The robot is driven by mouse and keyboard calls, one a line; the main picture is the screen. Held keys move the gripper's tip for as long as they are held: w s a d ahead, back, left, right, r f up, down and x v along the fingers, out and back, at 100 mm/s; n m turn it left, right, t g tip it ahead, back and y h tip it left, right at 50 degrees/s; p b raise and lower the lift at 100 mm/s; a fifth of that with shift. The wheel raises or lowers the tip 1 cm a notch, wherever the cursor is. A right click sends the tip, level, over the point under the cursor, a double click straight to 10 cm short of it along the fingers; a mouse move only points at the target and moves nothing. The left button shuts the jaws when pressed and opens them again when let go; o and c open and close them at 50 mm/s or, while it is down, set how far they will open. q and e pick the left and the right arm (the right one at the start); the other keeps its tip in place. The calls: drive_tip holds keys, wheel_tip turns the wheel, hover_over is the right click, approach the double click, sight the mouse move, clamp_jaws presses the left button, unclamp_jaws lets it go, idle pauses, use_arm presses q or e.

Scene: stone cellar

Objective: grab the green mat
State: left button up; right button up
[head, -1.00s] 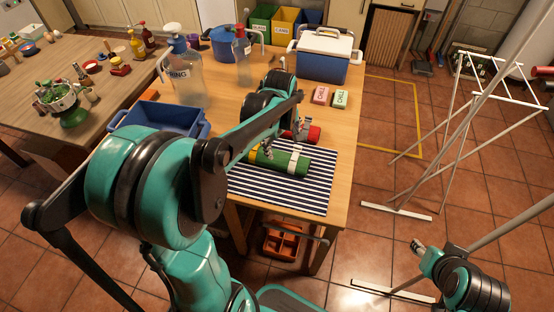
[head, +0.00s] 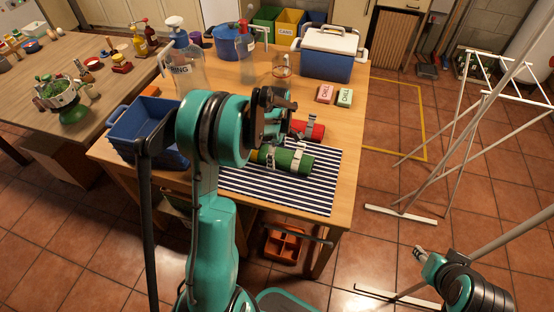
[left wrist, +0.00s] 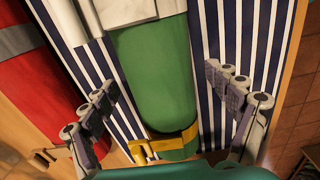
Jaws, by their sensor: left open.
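The green mat (head: 288,157) is rolled up and lies on a blue-and-white striped cloth (head: 315,194) on the wooden table. It has a yellow strap at its left end and a white band farther right. My left gripper (head: 270,146) is over the left part of the roll, partly hidden by my own arm. In the left wrist view the left gripper (left wrist: 168,112) is open, with one finger on each side of the green mat (left wrist: 160,75). Contact cannot be told. My right gripper (head: 420,250) is at the lower right, away from the table; its fingers are too small to read.
A red roll (head: 308,130) lies just behind the green one and shows beside the left finger in the wrist view. A blue bin (head: 135,135), bottles, small pink and green boxes (head: 325,94) and a blue cooler (head: 325,65) stand on the table. A white drying rack stands at right.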

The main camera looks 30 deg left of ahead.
use_arm(q)
drive_tip(key=shift+f, duration=0.3)
drive_tip(key=shift+r, duration=0.1)
drive_tip(key=shift+c, duration=0.3)
drive_tip(key=c, duration=1.6)
